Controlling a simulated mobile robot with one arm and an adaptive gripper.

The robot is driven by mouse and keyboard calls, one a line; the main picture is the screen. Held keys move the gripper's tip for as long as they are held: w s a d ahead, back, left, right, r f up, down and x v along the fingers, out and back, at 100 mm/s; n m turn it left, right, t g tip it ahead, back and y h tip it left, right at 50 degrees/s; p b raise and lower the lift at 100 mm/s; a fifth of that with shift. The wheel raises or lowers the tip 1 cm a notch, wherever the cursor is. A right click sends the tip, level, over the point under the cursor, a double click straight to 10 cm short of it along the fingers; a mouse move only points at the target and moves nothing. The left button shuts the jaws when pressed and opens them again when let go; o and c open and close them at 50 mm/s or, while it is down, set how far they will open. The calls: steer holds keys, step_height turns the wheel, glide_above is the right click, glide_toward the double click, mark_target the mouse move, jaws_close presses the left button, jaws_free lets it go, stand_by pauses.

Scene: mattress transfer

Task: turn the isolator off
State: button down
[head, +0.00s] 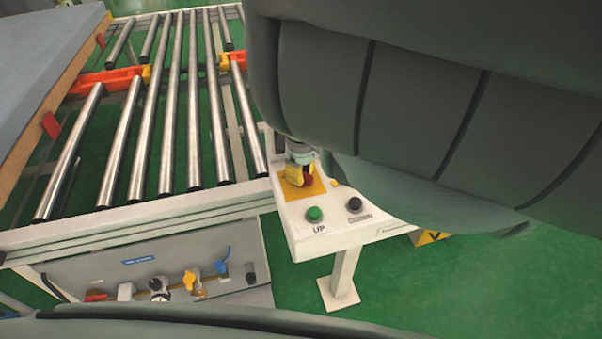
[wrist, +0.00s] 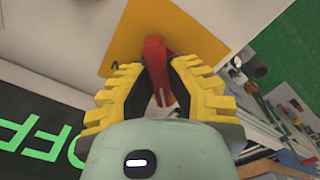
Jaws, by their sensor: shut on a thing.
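The isolator is a red handle on a yellow plate (head: 317,185) on top of a white control box. In the wrist view the red handle (wrist: 155,62) stands between my two yellow ribbed fingertips, against the yellow plate (wrist: 185,28). My gripper (head: 299,176) is shut on the handle, and it also fills the middle of the wrist view (wrist: 157,88). The fingers hide part of the handle in both views. A dark panel with green "OFF" lettering (wrist: 35,140) shows at lower left in the wrist view.
A green button (head: 314,214) marked UP and a black button (head: 354,204) sit on the white box (head: 305,246) near my gripper. A roller conveyor (head: 175,120) stands left, with a mattress (head: 40,50) beyond. Valves (head: 190,279) sit on a lower panel. Green floor is open at right.

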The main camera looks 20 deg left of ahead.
steer(key=shift+n, duration=0.4)
steer(key=c, duration=0.9)
jaws_free()
steer(key=shift+c, duration=0.2)
step_height(320, 180, up, 6)
steer(key=shift+w, duration=0.15)
steer(key=shift+r, duration=0.75)
steer(key=shift+s, duration=0.2)
